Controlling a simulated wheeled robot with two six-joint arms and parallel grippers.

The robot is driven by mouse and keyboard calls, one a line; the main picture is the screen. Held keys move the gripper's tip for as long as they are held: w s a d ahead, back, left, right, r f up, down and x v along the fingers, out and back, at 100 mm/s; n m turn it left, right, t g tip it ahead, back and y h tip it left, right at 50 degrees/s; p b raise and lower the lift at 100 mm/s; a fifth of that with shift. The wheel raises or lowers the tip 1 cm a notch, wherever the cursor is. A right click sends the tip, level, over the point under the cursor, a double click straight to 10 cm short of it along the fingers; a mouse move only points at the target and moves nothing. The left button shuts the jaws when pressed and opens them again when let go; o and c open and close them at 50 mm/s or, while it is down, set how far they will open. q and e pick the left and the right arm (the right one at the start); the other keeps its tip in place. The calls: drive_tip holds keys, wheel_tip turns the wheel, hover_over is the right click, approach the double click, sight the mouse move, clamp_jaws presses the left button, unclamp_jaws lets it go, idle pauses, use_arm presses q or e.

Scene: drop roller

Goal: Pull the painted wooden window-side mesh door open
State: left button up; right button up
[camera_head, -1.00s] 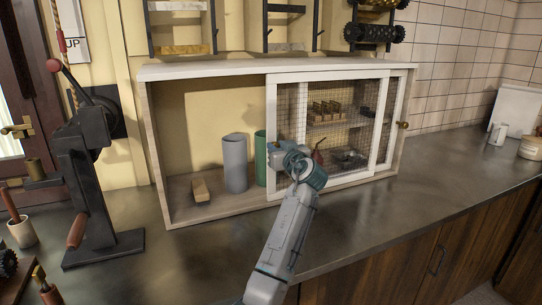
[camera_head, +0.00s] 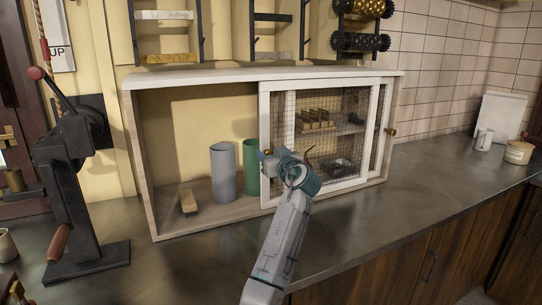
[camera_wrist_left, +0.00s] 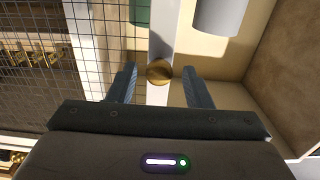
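The white-framed mesh door (camera_head: 265,110) covers the right part of a low cabinet on the counter. In the left wrist view its white stile (camera_wrist_left: 160,30) carries a round brass knob (camera_wrist_left: 159,72). My left gripper (camera_head: 268,154) is at this left stile, low on the door in the head view. In the wrist view its fingers (camera_wrist_left: 159,80) are open, one either side of the knob, with gaps showing on both sides. The gripper and wrist hide part of the stile in the head view. My right gripper is not in view.
The cabinet's left part is open, with a grey cylinder (camera_head: 223,172), a green cylinder (camera_head: 250,165) and a wooden block (camera_head: 188,201). Another brass knob (camera_head: 390,131) is at the right end. A black lever press (camera_head: 78,190) stands left. The counter in front is clear.

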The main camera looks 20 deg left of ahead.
use_arm(q)
drive_tip(key=b+v, duration=0.2)
drive_tip(key=v, duration=0.8)
drive_tip(key=shift+s+d, duration=0.25)
drive_tip(key=shift+s, duration=0.05)
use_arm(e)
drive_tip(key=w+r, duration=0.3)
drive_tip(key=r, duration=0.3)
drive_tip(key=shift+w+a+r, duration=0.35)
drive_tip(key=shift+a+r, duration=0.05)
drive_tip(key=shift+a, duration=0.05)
